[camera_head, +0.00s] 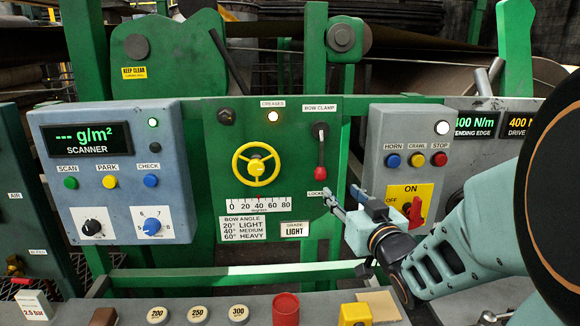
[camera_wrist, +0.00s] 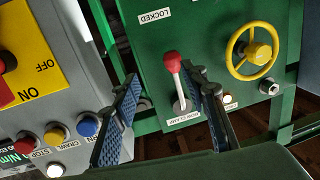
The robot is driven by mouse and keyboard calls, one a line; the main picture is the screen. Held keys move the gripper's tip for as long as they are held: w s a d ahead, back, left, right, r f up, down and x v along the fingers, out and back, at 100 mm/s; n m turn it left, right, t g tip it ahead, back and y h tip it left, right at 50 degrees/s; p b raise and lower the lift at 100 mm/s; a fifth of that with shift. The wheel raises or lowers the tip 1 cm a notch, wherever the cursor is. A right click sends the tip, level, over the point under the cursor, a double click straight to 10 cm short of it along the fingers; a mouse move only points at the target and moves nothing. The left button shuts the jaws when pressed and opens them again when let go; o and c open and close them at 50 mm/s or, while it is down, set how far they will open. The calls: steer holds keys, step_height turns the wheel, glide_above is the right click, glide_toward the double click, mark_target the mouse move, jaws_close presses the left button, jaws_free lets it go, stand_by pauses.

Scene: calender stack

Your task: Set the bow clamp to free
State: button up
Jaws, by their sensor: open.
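The bow clamp lever (camera_head: 320,153) is on the green panel (camera_head: 222,132), under the BOW CLAMP label. Its red knob (camera_head: 320,173) hangs down toward the LOCKED label (camera_head: 317,193), which my gripper partly covers. No "free" label is readable. My gripper (camera_head: 335,197) is open, low and right of the knob in the head view. In the wrist view, which is turned about upside down, the red knob (camera_wrist: 172,62) shows between and just beyond the fingertips of my gripper (camera_wrist: 164,80). I see no contact with the lever.
A yellow handwheel (camera_head: 257,165) is left of the lever. The grey box to the right (camera_head: 375,135) carries HORN, CRAWL and STOP buttons and a red ON/OFF switch (camera_head: 414,211) close to my wrist. A desk with a red cylinder (camera_head: 286,310) lies below.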

mark_target(323, 176)
steer(key=shift+n+y, duration=0.3)
steer(key=shift+y, duration=0.2)
steer(key=x, duration=0.3)
steer(key=r+x, duration=0.1)
steer(key=x, duration=0.3)
steer(key=a+x, duration=0.1)
steer(key=x, duration=0.3)
steer(key=shift+a+r, duration=0.1)
steer(key=shift+r, duration=0.1)
steer(key=shift+c, duration=0.4)
steer(key=shift+s, duration=0.1)
jaws_close()
